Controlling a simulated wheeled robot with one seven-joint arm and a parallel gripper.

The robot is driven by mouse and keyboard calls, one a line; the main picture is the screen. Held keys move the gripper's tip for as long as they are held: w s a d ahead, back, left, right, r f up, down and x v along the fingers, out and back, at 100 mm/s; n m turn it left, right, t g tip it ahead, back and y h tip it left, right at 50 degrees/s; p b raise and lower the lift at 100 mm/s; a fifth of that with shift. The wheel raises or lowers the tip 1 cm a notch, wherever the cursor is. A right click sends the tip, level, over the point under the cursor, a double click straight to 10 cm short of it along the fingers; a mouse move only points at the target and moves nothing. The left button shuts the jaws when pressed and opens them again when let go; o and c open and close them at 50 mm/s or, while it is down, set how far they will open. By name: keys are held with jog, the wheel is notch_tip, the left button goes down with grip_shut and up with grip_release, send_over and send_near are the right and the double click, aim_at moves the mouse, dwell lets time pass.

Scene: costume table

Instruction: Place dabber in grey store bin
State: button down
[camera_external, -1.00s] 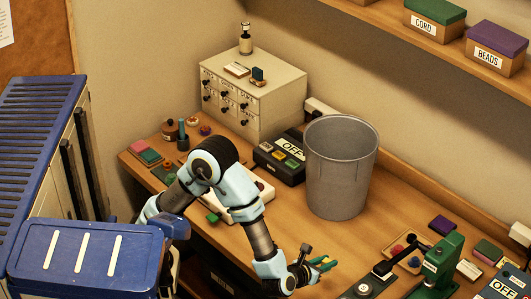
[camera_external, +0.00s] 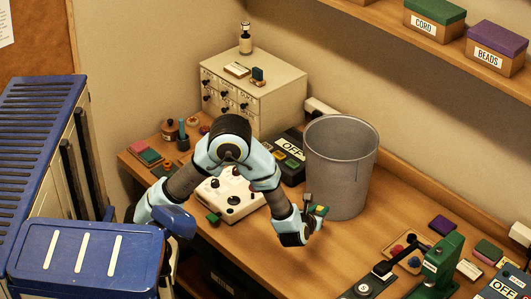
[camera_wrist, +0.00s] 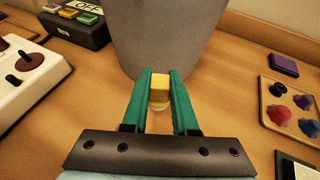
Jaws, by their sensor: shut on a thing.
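The dabber (camera_wrist: 160,90), a small yellow block with a pale rounded end, is between the green fingertips in the wrist view. My gripper (camera_wrist: 160,88) is shut on it. In the external view my gripper (camera_external: 319,211) is low in front of the grey store bin, and the dabber is hard to make out there. The grey store bin (camera_external: 340,165) is a tall, open-topped round bin standing upright on the table. Its wall (camera_wrist: 170,35) fills the top middle of the wrist view, just beyond the fingertips. The bin's floor is hidden.
A white control box (camera_external: 232,195) with dark knobs and a black box marked OFF (camera_external: 283,158) lie left of the bin. A wooden tray (camera_wrist: 290,105) of coloured pieces and a green press (camera_external: 440,262) are to the right. Bare table lies between.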

aim_at(319, 209)
jog(key=shift+w+r, duration=0.15)
jog(key=shift+w, duration=1)
notch_tip(319, 209, down, 2)
jog(key=shift+f+p, duration=0.2)
jog(key=shift+p, duration=0.35)
jog(key=shift+w+f+p, duration=0.1)
jog(key=shift+f+p, duration=0.6)
jog(key=shift+f, duration=1.15)
jog(key=shift+w+f+p, duration=0.2)
jog(key=shift+f+p, duration=0.25)
jog(key=shift+f, duration=0.15)
jog(key=shift+f+b, duration=0.2)
jog(key=shift+b, duration=0.15)
jog(key=c, duration=0.7)
grip_release()
